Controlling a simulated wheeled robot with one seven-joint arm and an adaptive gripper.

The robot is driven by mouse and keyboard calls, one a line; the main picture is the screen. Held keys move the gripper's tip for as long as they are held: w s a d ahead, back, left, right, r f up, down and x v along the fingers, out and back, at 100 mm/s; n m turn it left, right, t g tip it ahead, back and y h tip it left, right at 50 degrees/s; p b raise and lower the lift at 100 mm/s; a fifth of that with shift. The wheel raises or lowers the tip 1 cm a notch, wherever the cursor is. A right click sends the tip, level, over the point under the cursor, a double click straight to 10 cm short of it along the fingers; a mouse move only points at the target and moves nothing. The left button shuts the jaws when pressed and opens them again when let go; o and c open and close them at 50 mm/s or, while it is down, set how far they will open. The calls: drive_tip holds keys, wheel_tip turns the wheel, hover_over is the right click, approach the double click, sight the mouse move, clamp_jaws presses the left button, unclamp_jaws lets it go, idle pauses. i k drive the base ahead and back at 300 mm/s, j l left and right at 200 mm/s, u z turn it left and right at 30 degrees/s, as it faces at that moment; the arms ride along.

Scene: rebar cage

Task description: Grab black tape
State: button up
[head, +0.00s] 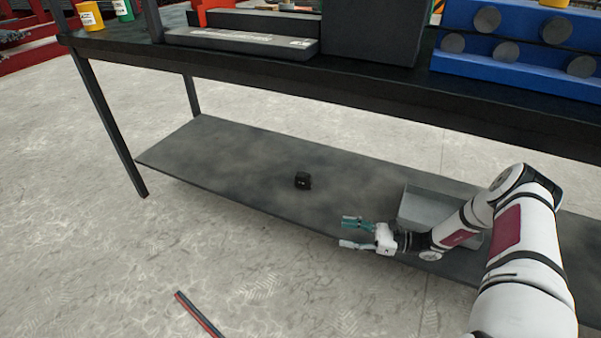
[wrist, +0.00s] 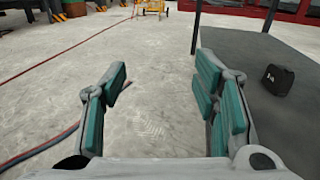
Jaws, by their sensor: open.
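The black tape (head: 302,180) is a small dark block-like item on the lower shelf (head: 230,160) of the workbench, near the middle of the head view. It also shows in the wrist view (wrist: 277,80), at the right, outside the fingers. My gripper (head: 345,233) has teal finger pads and is open and empty. It is at the front edge of the lower shelf, to the right of the tape and nearer the camera. In the wrist view the gripper (wrist: 160,110) points past the tape, with bare floor between its fingers.
A grey open bin (head: 428,205) stands on the shelf behind my wrist. The bench top (head: 250,62) overhangs the shelf, with a leg (head: 108,125) at the left. A red and black bar (head: 200,314) lies on the floor. The shelf around the tape is clear.

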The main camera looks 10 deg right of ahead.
sight(303, 179)
drive_tip(key=i, duration=1.15)
